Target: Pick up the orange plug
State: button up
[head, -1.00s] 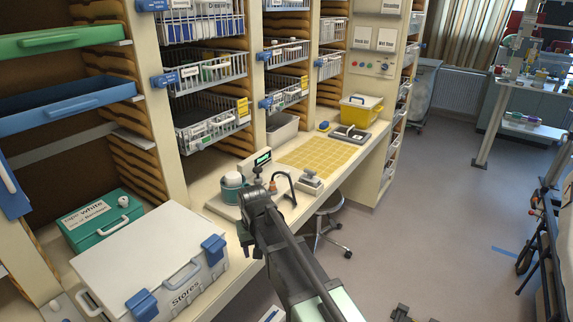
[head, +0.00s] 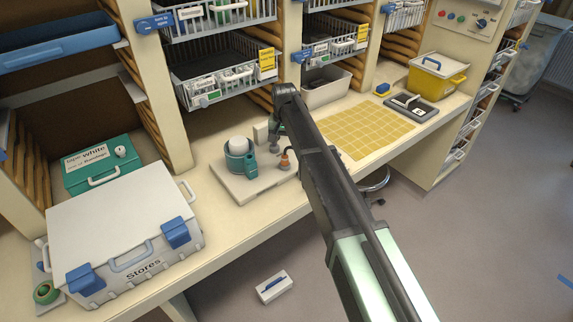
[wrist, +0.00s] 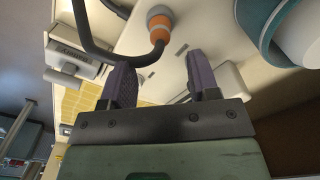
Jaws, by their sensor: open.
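The orange plug (head: 285,160) stands on a pale board (head: 262,186) on the counter, next to a teal pot with a white round top (head: 238,158). In the wrist view the plug (wrist: 159,30) shows as an orange and grey piece with a dark curved cable attached. My gripper (wrist: 161,75) is open, its two purplish fingers apart and empty. The plug lies just beyond the fingertips in that picture, near the middle of the gap. In the head view my arm covers part of the area right of the plug, and the fingers are not clear.
A white Stores case (head: 120,225) and a green box (head: 95,165) stand left on the counter. A yellow grid mat (head: 365,128) lies right, with a yellow box (head: 437,78) behind. Wire baskets hang above the counter. A small white box (head: 273,287) lies on the floor.

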aim_at(285, 155)
notch_tip(285, 155, down, 8)
jog(key=b, duration=0.6)
jog(key=shift+w+f+b, duration=0.15)
jog(key=shift+f+b, duration=0.05)
jog(key=shift+b, duration=0.1)
jog(key=shift+r, duration=0.25)
jog(key=shift+c, duration=0.3)
jog(key=c, duration=0.9)
